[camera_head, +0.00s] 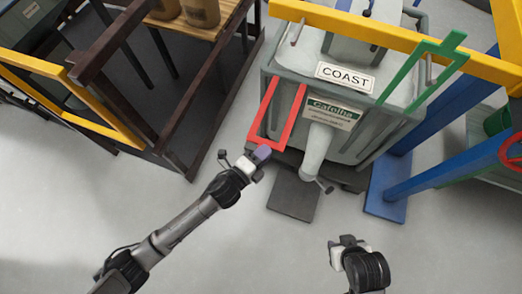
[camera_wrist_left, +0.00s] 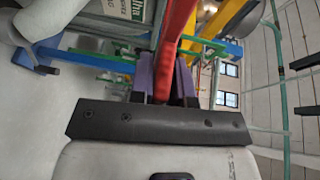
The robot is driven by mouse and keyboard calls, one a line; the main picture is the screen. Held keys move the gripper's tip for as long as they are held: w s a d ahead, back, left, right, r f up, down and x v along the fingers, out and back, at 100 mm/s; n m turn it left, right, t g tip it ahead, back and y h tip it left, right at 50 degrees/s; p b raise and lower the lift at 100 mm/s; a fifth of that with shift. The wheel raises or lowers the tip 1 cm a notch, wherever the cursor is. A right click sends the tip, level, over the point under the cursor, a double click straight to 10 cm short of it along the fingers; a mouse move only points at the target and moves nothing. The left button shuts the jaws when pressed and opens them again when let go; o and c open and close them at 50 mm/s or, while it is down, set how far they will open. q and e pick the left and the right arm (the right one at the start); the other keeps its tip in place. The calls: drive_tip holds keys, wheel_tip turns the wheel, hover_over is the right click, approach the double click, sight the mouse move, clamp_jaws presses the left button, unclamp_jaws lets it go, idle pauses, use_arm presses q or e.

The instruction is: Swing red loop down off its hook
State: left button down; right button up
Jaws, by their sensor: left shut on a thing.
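The red loop (camera_head: 295,115) is a U-shaped bar on the left side of the grey machine (camera_head: 400,125). Its closed end points toward me and sits low at the front left. My left gripper (camera_head: 262,153) is at this closed end. In the left wrist view the red loop (camera_wrist_left: 176,35) runs between the purple finger pads, and my left gripper (camera_wrist_left: 167,85) is shut on it. A grey peg (camera_head: 297,34) stands out above the loop, apart from it; I cannot tell if it is the hook. My right gripper (camera_head: 345,243) is away from the machine, its fingers unclear.
A green loop (camera_head: 412,78) is at the machine's right side. A yellow beam (camera_head: 345,20) crosses above the machine. Blue posts (camera_head: 430,120) stand right, a dark brown frame (camera_head: 150,125) left. The floor (camera_head: 250,240) in front is mostly clear.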

use_arm(q)
drive_tip(key=shift+a+f, duration=0.1)
drive_tip(key=shift+f, duration=0.55)
drive_tip(key=c, duration=1.5)
unclamp_jaws()
drive_tip(key=o, duration=0.3)
drive_tip(key=shift+w+r, duration=0.1)
drive_tip(key=shift+w, duration=0.05)
drive_tip(key=shift+o, duration=0.2)
drive_tip(key=shift+s+a+r, duration=0.15)
drive_tip(key=shift+s+a, duration=0.15)
drive_tip(key=shift+s, duration=0.2)
drive_tip(key=p+v, duration=0.2)
drive_tip(key=v, duration=1)
drive_tip(key=shift+s+a, duration=0.25)
